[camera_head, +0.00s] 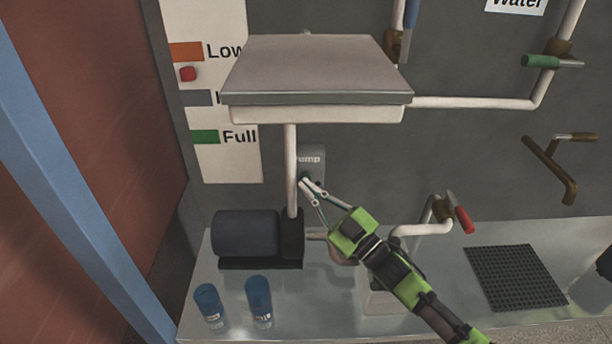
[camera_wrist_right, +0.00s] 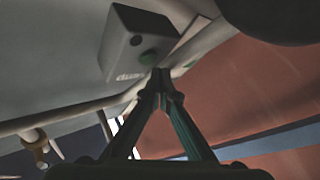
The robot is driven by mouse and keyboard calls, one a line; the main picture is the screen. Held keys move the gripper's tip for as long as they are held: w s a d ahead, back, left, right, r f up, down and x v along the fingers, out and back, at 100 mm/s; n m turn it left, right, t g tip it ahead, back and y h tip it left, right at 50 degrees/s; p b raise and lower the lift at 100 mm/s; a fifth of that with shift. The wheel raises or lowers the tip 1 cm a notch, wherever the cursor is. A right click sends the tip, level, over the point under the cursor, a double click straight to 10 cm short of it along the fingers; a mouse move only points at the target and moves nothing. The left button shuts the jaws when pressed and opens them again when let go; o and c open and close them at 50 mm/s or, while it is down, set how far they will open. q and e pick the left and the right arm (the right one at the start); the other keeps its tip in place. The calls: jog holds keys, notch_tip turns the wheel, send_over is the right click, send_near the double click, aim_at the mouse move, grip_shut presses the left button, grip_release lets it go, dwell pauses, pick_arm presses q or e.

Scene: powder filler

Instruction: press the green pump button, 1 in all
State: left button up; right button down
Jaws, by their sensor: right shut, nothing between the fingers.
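The grey pump box (camera_head: 311,158), labelled "Pump", is on the back wall behind a white vertical pipe. In the head view the button is mostly hidden by the fingertips. My right gripper (camera_head: 308,182) is shut and empty, its tips at the lower part of the box. My left gripper is not in view.
A white vertical pipe (camera_head: 291,165) stands left of the fingertips. A grey-topped tank (camera_head: 310,70) overhangs above. A dark motor (camera_head: 246,233) and two blue cups (camera_head: 209,304) (camera_head: 259,301) stand on the counter. A red-handled valve (camera_head: 460,212) is right of the gripper.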

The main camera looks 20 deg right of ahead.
jog(key=s+p, duration=0.1)
jog(key=s, duration=0.1)
jog(key=s+a+p, duration=0.1)
jog(key=s, duration=0.1)
jog(key=shift+s+a, duration=0.2)
jog(key=shift+s, duration=0.2)
jog(key=shift+f, duration=0.15)
dwell(0.8)
